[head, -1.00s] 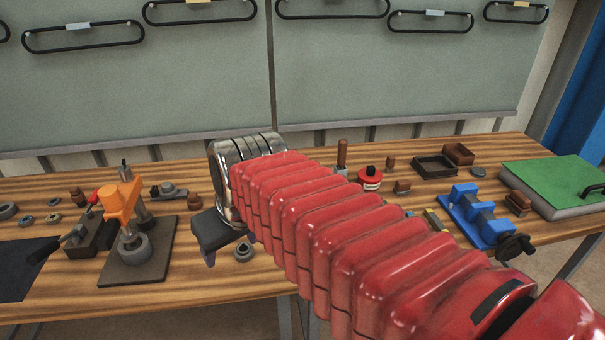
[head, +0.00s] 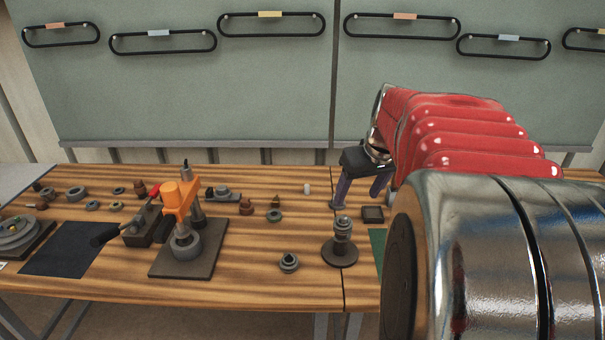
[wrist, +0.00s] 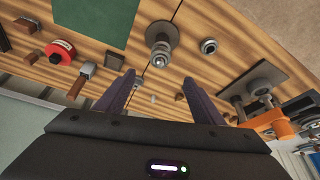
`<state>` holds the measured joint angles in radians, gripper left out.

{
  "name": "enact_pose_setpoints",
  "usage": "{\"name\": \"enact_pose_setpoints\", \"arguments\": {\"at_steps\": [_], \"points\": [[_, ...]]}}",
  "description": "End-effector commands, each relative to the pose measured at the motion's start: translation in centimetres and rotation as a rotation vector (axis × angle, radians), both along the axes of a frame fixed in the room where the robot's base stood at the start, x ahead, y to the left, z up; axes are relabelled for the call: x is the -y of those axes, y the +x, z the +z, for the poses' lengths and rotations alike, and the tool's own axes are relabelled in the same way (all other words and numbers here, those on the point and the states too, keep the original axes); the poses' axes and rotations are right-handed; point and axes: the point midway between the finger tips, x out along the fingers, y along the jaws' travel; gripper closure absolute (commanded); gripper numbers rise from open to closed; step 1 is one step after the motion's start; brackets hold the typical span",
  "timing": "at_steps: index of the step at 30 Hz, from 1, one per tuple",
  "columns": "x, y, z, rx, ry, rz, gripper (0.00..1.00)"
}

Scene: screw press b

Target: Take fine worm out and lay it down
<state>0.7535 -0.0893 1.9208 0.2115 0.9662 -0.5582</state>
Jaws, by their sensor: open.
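I cannot tell for certain which part is the fine worm. A dark, stacked ring-shaped piece (head: 342,230) stands upright on a round brown base (head: 340,254) on the bench; it also shows in the wrist view (wrist: 159,54). The orange screw press (head: 180,198) stands on a dark plate (head: 189,262) to its left, with a grey ring under its head. My gripper (head: 358,203) is open, fingers pointing down, above and behind the stacked piece in the head view. In the wrist view, nothing is between its fingers (wrist: 160,78).
A ringed dark part (head: 288,262) lies between press and stand. Several small rings and brown pieces lie at the left, near a black mat (head: 62,256). My arm hides the bench's right side.

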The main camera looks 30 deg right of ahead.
Motion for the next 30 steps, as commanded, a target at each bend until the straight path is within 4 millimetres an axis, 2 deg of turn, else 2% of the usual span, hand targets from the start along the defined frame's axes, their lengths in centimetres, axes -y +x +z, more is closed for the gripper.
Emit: {"name": "enact_pose_setpoints", "arguments": {"at_steps": [6, 11, 30], "points": [[-0.1, 0.1, -0.2, -0.001, 0.001, 0.001, 0.38], [0.0, 0.4, -1.0, -0.002, 0.002, 0.002, 0.38], [0.9, 3.6, -9.0, -0.003, 0.002, 0.003, 0.38]]}}
